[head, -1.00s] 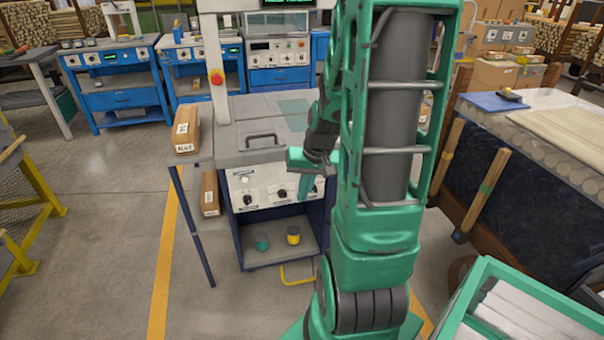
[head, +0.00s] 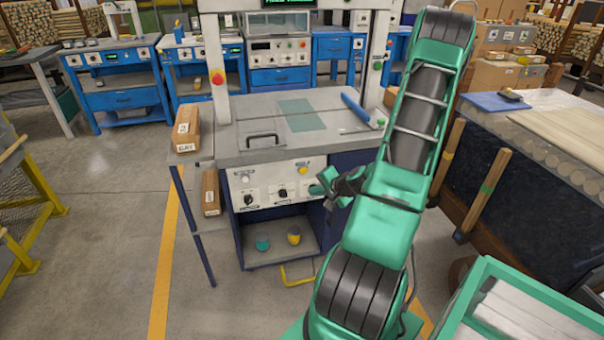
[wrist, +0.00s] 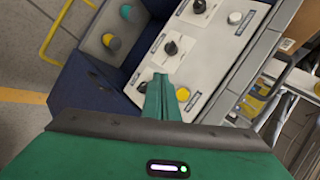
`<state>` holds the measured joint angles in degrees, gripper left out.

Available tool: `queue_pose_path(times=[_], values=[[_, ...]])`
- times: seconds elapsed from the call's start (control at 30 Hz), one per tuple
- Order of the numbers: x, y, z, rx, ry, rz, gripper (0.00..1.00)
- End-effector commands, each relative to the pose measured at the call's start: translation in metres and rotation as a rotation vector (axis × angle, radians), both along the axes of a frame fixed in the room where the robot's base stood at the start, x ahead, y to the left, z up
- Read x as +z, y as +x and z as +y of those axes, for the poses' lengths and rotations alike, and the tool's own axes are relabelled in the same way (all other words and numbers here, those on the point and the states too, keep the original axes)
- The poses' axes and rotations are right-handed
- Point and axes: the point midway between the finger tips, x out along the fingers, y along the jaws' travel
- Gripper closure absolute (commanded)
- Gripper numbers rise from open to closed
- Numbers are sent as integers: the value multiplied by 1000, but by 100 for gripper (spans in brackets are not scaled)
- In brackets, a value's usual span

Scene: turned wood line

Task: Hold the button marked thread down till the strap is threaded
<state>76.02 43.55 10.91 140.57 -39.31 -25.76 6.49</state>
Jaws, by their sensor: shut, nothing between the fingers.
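The grey machine (head: 285,160) has a pale front control panel (head: 265,190) with knobs, a white button (head: 243,177) and a yellow button (head: 302,170). Their labels are too small to read, so I cannot tell which is marked thread. My gripper (head: 318,188) is at the panel's right end, below the yellow button. In the wrist view the shut green fingers (wrist: 161,88) overlap the panel, beside the yellow button (wrist: 182,93) and partly covering a nearby knob. The white button (wrist: 235,17) is farther off. I cannot tell whether the fingers touch the panel.
The worktop above the panel has a handle (head: 262,138) and a blue bar (head: 357,106). A shelf below holds teal (head: 263,243) and yellow (head: 294,236) pieces. Cartons (head: 186,128) stand at the left side. A green crate (head: 470,290) is at lower right.

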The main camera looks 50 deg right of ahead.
Motion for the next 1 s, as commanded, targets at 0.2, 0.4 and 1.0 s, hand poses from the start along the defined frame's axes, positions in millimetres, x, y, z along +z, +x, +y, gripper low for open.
queue_pose_path(times=[0.2,0.4,1.0], values=[[0,0,0,2,-1,1,100],[0,5,-2,3,-1,2,100],[0,63,-37,6,-2,2,100]])
